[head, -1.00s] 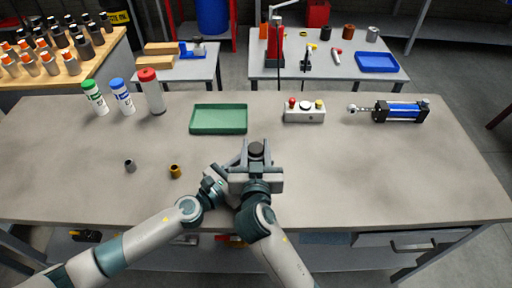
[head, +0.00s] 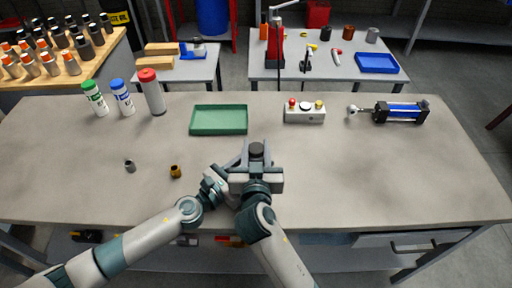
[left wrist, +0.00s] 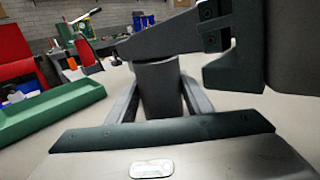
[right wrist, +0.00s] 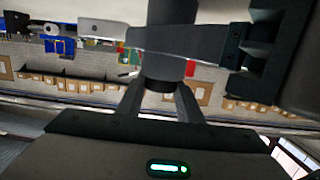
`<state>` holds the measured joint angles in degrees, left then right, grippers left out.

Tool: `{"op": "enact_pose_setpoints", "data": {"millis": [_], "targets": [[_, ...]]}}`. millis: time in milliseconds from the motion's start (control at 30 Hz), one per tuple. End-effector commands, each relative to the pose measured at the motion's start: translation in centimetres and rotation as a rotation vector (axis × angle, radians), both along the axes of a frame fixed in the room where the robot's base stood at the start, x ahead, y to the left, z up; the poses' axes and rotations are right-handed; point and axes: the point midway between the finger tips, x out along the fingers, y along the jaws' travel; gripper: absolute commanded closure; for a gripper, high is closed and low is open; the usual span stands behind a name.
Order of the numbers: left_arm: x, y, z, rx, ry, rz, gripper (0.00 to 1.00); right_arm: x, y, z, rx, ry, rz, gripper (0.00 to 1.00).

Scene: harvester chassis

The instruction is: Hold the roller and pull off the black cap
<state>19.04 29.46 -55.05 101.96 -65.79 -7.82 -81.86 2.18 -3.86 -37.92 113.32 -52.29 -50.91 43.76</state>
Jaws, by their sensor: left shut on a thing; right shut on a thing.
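The black cap (head: 257,149) shows as a dark round top above my grippers in the head view. The roller is mostly hidden there. In the left wrist view the roller (left wrist: 160,88) is a dark grey upright cylinder between the fingers of my left gripper (left wrist: 158,105), which is shut on it. My right gripper (head: 256,170) is close against the left one and shut on the same upright piece. In the right wrist view a dark cylinder (right wrist: 160,72) stands between its fingers. Where the cap meets the roller is hidden.
A green tray (head: 219,120) lies behind the grippers. A button box (head: 305,112) and a blue cylinder (head: 402,111) are at the back right. Several bottles (head: 123,97) stand at the back left. A grey bushing (head: 130,166) and a brass bushing (head: 175,171) lie left. The right side is clear.

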Motion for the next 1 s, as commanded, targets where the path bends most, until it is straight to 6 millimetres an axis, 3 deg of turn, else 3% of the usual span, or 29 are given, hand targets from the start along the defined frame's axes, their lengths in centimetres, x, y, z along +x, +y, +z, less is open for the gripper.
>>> {"op": "enact_pose_setpoints", "data": {"millis": [600,1000], "targets": [[0.0,0.0,0.1,0.0,-0.001,0.0,0.94,0.0,0.0,1.8,0.001,-0.001,0.0,0.94],[0.0,0.0,0.1,0.0,-0.001,0.0,0.94,0.0,0.0,2.0,0.0,-0.001,0.001,0.94]]}}
